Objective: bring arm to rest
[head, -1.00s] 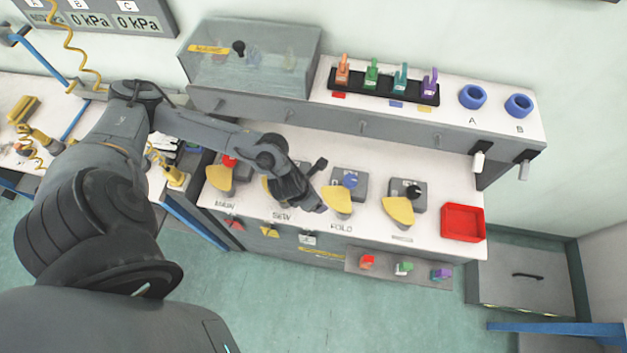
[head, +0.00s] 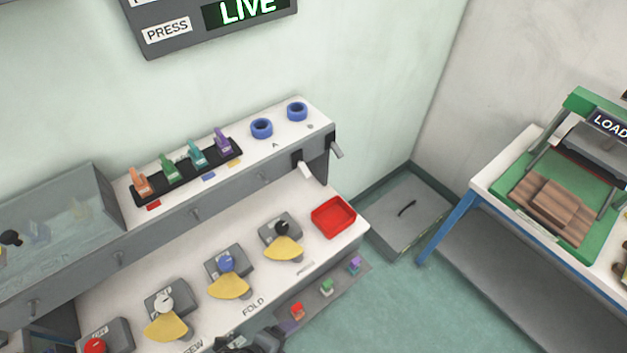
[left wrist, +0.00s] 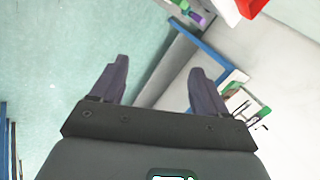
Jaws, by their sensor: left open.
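My left gripper (left wrist: 158,68) shows in the left wrist view with its two dark fingers spread apart. My right gripper is in neither view.
The bench holds knobs with yellow plates, a red tray (head: 334,217), a black rack (head: 187,172) of coloured clips and two blue rings (head: 261,128). A grey floor box (head: 407,208) and a blue-legged table (head: 487,187) stand right. Green floor between is clear.

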